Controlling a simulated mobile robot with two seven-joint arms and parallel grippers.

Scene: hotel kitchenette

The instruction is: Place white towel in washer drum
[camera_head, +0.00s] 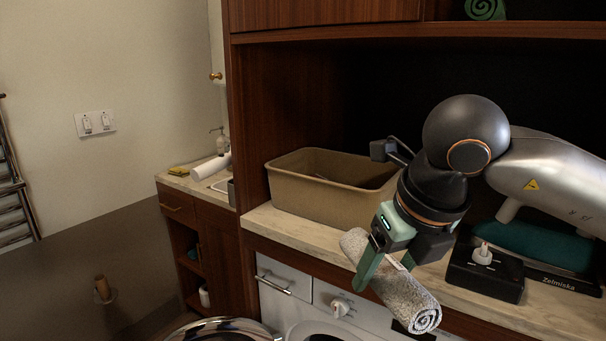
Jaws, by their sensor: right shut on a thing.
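My right gripper (385,262) is shut on a rolled white towel (408,300), which looks speckled grey-white with a spiral end. It holds the towel tilted, in front of the counter edge and over the washer front. The washer (300,312) is built in below the counter, with a drawer handle and a white knob showing. Its round door (222,328) shows at the bottom edge, swung out to the left. Only the top of the dark drum opening (318,337) is in view. My left gripper is not in view.
A black box with a white knob (487,272) and a teal item (540,245) are at the right. A sink cabinet (205,240) stands at the back left. The floor at left is mostly free.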

